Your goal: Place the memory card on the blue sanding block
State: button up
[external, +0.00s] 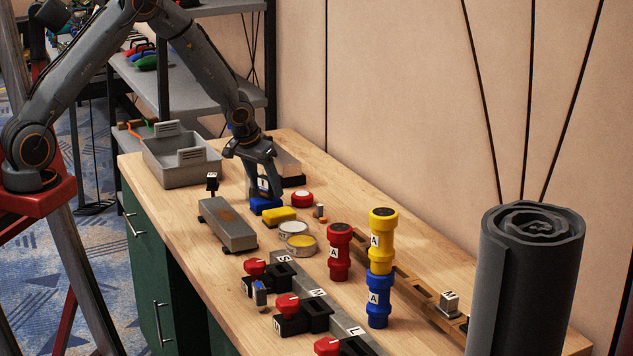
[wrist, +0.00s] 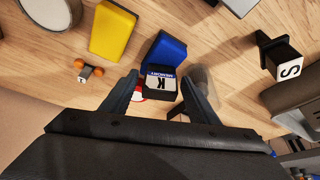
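The memory card (wrist: 161,84), dark with a white label reading K and MEMORY, is between the fingers of my gripper (wrist: 160,82) in the wrist view. A gap shows on each side of it, so the gripper looks open around it. The blue sanding block (wrist: 166,51) is right by the card, which covers part of it. In the external view my gripper (external: 264,193) points down at the blue block (external: 266,206), and the card's white label (external: 263,184) shows just above the block. The exact contact between card and block is hidden.
A yellow block (external: 279,215), a red-and-white disc (external: 302,198) and a small orange-wheeled item (external: 320,212) lie close by. A grey tray (external: 182,163) stands behind left. A grey block (external: 228,224), round tins (external: 301,245) and stacked dumbbell-like pieces (external: 381,265) are nearer.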

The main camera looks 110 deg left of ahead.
jog(key=shift+r, duration=0.1)
jog(key=shift+r, duration=0.2)
jog(key=b+v, duration=0.2)
jog(key=v, duration=0.9)
jog(key=shift+d+r, duration=0.2)
jog(key=shift+r, duration=0.15)
jog(key=w+d+f+m+h, duration=0.1)
jog(key=w+d+m, duration=0.3)
jog(key=d, duration=1.1)
jog(key=w+d+f+m+h, duration=0.1)
jog(key=w+d+m+h, duration=0.2)
jog(key=d, duration=1.2)
jog(key=s+d+f+m, duration=0.1)
jog(key=s+d+m, duration=0.2)
jog(key=d, duration=0.8)
jog(key=s+d+f+m+g, duration=0.1)
jog(key=s+d+m, duration=0.2)
jog(key=d, duration=0.8)
jog(key=shift+s, duration=1.2)
